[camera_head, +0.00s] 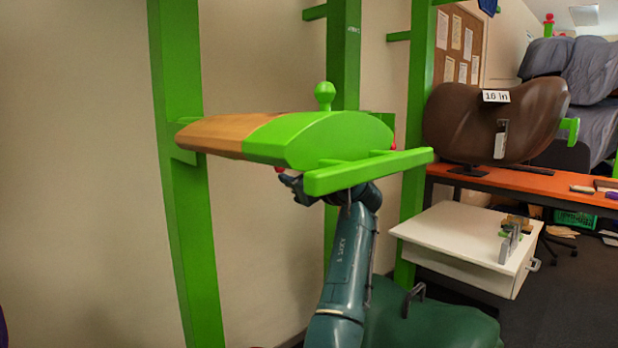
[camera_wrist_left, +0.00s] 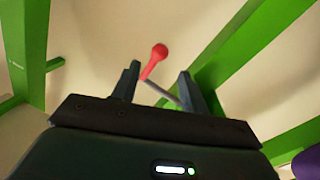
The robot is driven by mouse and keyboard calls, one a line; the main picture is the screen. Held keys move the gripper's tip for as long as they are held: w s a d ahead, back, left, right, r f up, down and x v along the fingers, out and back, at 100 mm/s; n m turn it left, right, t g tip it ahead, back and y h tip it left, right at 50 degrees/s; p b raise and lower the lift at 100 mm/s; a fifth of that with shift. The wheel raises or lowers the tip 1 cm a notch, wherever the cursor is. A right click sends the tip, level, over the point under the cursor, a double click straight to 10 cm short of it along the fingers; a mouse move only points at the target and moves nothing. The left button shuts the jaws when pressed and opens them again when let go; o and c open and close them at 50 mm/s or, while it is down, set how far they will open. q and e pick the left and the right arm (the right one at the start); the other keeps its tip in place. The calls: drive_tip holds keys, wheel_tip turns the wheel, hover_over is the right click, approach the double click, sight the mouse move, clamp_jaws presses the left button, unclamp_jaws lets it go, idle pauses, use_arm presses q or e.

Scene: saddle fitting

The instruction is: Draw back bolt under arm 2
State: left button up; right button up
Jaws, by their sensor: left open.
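A bolt with a red knob (camera_wrist_left: 155,57) and a thin grey rod shows in the left wrist view. My left gripper (camera_wrist_left: 159,73) is open, with the knob and rod in the gap between its fingers as seen from the wrist; I cannot tell whether they touch. In the head view the left gripper (camera_head: 291,183) is under the padded green-and-wood arm (camera_head: 320,138), and a bit of red knob (camera_head: 279,169) shows just above its fingers. The rest of the bolt is hidden there. I see no number on the arm. My right gripper is not in view.
A green bar (camera_head: 370,170) juts along the arm's near side, close above my wrist. Green posts (camera_head: 183,200) stand against the wall. At right are a brown saddle (camera_head: 460,115) on an orange table (camera_head: 590,186) and a white cabinet (camera_head: 450,232) with small metal parts.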

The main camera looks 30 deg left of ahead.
use_arm(q)
drive_tip(key=v, duration=0.5)
idle(0.3)
